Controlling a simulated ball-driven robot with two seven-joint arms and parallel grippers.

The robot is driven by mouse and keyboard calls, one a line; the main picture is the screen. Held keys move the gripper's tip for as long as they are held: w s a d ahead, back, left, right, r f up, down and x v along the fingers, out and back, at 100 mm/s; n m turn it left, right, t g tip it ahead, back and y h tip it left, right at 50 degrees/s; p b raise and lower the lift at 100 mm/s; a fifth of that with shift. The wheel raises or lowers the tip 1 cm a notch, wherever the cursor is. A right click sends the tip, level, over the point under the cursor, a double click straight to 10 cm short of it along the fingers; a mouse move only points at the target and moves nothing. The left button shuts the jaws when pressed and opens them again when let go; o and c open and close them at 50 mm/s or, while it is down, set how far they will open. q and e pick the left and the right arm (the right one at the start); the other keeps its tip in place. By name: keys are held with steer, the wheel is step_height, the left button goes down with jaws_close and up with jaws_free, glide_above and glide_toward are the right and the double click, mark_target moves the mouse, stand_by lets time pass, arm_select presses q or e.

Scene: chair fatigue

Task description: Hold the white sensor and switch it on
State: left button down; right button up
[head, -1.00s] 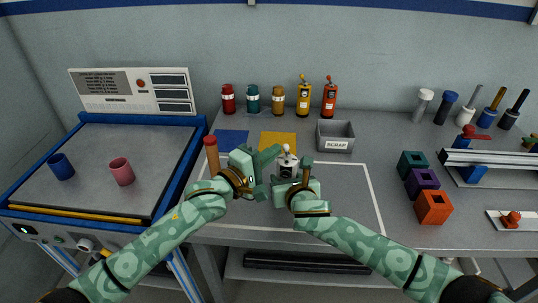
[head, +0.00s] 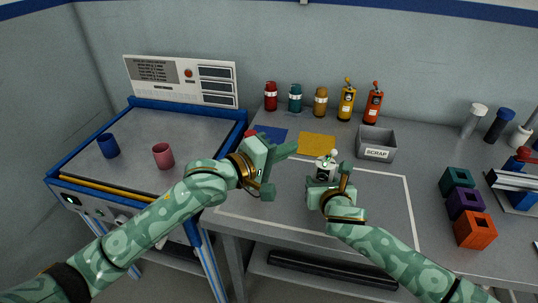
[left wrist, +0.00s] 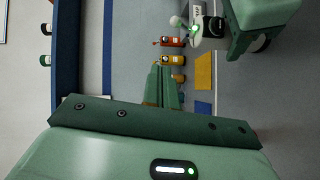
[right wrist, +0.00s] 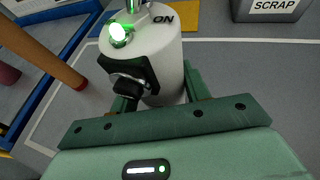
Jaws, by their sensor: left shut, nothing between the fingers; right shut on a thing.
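The white sensor (head: 326,165) is upright above the grey bench, held in my right gripper (head: 328,186). In the right wrist view the sensor (right wrist: 160,55) shows a black part on its side, the word ON and a bright green light on top. The fingers there are largely hidden by the sensor. Its green light also shows in the left wrist view, on the sensor (left wrist: 196,28) beside my right gripper. My left gripper (head: 281,168) is left of the sensor, apart from it. In the left wrist view its fingers (left wrist: 165,85) are together and empty.
A scrap bin (head: 376,143) stands behind and right of the sensor. Several bottles (head: 321,101) line the back. Coloured blocks (head: 466,203) stand at right. A blue-framed table (head: 150,139) with two cups is at left. The outlined bench area (head: 285,208) is mostly clear.

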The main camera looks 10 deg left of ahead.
arm_select(q)
steer(key=v, duration=0.5)
steer(key=shift+s+a+r, duration=0.1)
steer(key=shift+s+r, duration=0.25)
steer(key=shift+r, duration=0.1)
arm_select(e)
steer(key=o, duration=1.1)
